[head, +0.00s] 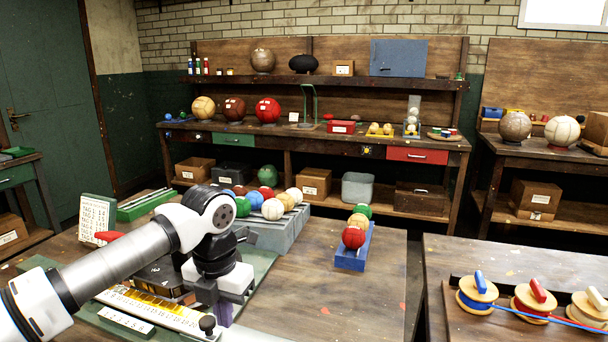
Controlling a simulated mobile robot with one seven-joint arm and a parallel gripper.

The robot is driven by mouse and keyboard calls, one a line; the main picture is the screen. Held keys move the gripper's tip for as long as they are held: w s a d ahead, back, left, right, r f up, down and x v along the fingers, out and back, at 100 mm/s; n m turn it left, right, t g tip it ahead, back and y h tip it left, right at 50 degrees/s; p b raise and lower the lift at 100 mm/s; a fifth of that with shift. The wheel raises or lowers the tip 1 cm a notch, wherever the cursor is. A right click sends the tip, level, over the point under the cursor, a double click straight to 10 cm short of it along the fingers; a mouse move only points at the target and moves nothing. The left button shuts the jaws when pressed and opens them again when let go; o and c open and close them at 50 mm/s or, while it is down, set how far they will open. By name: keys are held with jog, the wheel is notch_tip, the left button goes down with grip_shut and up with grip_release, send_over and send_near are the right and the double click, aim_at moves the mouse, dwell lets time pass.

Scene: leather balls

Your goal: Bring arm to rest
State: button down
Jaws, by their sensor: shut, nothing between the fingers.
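My arm reaches in from the lower left of the head view, bent at the wrist, with my gripper (215,308) pointing down over the near workbench (310,285). The fingers are partly hidden by the gripper body and look closed, with nothing seen held between them. The gripper is over the right end of a numbered scale (165,305) on a green mat. Whether the fingertips touch anything below cannot be told.
A grey rack (285,235) of several balls stands just behind my gripper. A blue holder (352,256) with red, tan and green balls stands to its right. A sign (97,218) and green tray (146,205) are behind the arm. The bench's right front is clear.

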jog(key=shift+d+r, duration=0.25)
jog(key=shift+r, duration=0.8)
